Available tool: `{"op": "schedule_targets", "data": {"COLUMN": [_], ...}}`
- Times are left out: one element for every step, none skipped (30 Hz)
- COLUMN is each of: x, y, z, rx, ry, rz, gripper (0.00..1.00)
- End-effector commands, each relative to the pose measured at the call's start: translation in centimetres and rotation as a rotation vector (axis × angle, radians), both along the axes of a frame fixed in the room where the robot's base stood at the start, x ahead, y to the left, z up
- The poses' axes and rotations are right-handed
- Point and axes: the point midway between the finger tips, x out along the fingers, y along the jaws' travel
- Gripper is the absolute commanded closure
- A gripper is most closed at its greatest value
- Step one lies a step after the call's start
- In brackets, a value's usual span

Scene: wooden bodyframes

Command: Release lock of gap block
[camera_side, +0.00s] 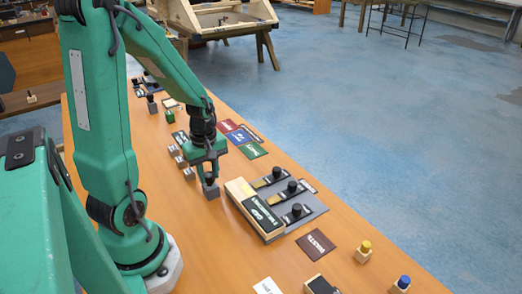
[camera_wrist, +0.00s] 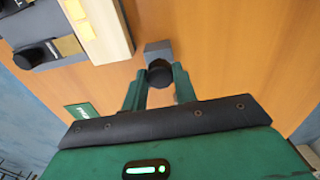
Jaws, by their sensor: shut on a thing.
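A small grey block (camera_side: 211,191) with a black round knob stands on the wooden table, just left of a long pale wooden block. My gripper (camera_side: 208,179) is directly above it, pointing down, with its fingers around the knob. In the wrist view the grey block (camera_wrist: 157,50) shows beyond the fingertips, and the black knob (camera_wrist: 159,73) sits between the two green fingers of my gripper (camera_wrist: 160,78). I cannot tell which piece is called the gap block.
Right of the wooden block, a grey plate (camera_side: 308,212) carries levers with black knobs. Red, blue and green cards (camera_side: 240,138) lie farther back. A brown card (camera_side: 316,244) and yellow-knobbed (camera_side: 363,251) and blue-knobbed (camera_side: 402,284) blocks are nearer.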

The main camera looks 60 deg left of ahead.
Motion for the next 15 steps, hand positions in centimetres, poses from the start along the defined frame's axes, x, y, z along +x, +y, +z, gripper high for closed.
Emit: {"op": "schedule_targets", "data": {"x": [0.04, 0.03, 0.03, 0.03, 0.03, 0.03, 0.03, 0.03, 0.03, 0.03, 0.03, 0.03, 0.03, 0.03, 0.03], "y": [0.04, 0.04, 0.04, 0.04, 0.04, 0.04, 0.04, 0.04, 0.04, 0.05, 0.05, 0.05, 0.05, 0.05, 0.05], "z": [0.11, 0.11, 0.11, 0.11, 0.11, 0.11, 0.11, 0.11, 0.11, 0.11, 0.11, 0.11, 0.11, 0.11, 0.11], "rx": [0.001, 0.001, 0.001, 0.001, 0.001, 0.001, 0.001, 0.001, 0.001, 0.001, 0.001, 0.001, 0.001, 0.001, 0.0], "ry": [-0.002, -0.001, -0.002, -0.002, -0.002, -0.002, -0.002, -0.002, -0.002, -0.002, -0.002, -0.002, -0.002, -0.002, -0.002], "rz": [0.046, 0.074, 0.112, 0.141, 0.169, 0.207, 0.236, 0.264, 0.302, 0.331, 0.359, 0.396, 0.424, 0.451, 0.486], "gripper": [1.0, 1.0, 1.0, 1.0, 1.0, 1.0, 1.0, 1.0, 1.0, 1.0, 1.0, 1.0, 1.0, 1.0, 1.0]}}
